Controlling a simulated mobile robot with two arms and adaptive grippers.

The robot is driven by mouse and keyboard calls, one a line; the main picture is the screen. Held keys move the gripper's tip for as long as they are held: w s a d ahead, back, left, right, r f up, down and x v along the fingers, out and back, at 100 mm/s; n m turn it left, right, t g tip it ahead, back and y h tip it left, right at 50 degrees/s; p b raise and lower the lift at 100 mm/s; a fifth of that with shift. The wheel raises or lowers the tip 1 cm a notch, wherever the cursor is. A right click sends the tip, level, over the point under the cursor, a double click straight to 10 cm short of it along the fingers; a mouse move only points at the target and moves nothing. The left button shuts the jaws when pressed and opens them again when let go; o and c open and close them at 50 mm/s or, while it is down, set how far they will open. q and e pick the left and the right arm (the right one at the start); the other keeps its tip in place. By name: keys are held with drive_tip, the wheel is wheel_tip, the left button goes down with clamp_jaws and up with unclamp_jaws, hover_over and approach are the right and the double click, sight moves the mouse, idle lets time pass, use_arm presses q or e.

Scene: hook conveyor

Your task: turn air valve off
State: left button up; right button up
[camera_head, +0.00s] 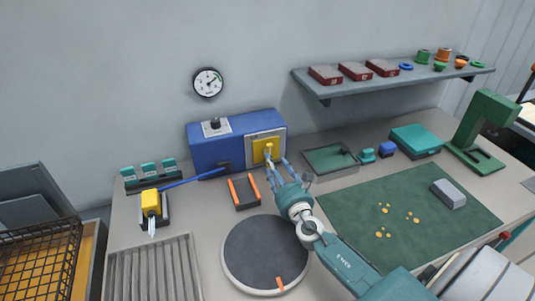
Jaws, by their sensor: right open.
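A blue box (215,145) stands against the wall at the back of the bench. A black knob (215,123) sits on a pale plate on its top. A yellow square panel (261,146) with a pale frame is on its front, at the right; I cannot tell for certain which part is the air valve. My right gripper (276,160) is open, with its fingers just in front of the yellow panel. Its fingers partly hide the panel's lower part, and I cannot tell whether they touch it. My left gripper is not in view.
A blue hose (190,180) links the box to a yellow tool (151,203) at left. A black tray with orange edges (244,191) and a round turntable (264,255) lie near my right arm. A shelf (400,80) and dial gauge (207,82) are on the wall.

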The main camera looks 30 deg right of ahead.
sight(268, 166)
drive_tip(key=x, duration=0.6)
drive_tip(key=shift+w+f+b, duration=0.1)
drive_tip(key=shift+w+b, duration=0.25)
drive_tip(key=shift+w, duration=0.05)
drive_tip(key=shift+w+d, duration=0.1)
drive_tip(key=shift+w, duration=0.15)
drive_tip(key=shift+c, duration=1.3)
clamp_jaws()
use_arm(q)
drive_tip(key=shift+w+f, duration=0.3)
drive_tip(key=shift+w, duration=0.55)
